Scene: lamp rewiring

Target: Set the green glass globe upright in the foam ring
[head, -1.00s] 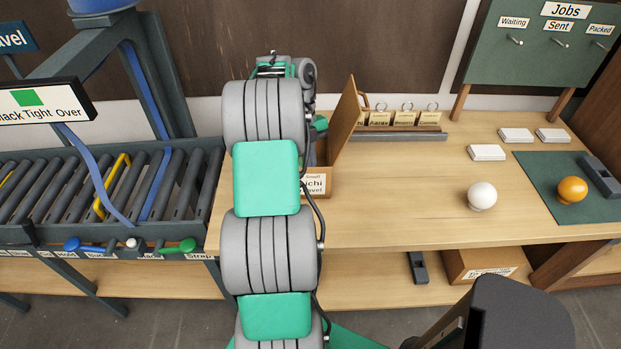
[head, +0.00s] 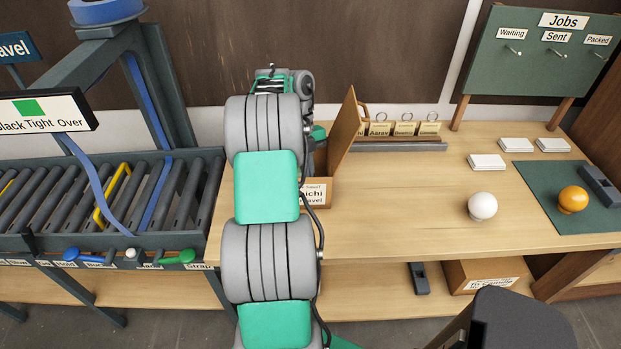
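I cannot make out the green glass globe or the foam ring in this view. An open wooden box (head: 323,194) with a raised lid (head: 345,130) and a partly covered label stands on the bench, half hidden behind my arm. A small green patch (head: 319,132) shows between my arm and the lid; I cannot tell whether it is part of my arm or the globe. My arm reaches forward over the bench, left of the lid. My gripper is hidden behind the arm's own links.
A white globe (head: 482,206) and an orange globe (head: 572,199) on a green mat (head: 545,180) stand at the right. White cards (head: 487,162) lie behind them. A roller conveyor (head: 60,200) with coloured levers is at the left. The bench middle (head: 400,205) is clear.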

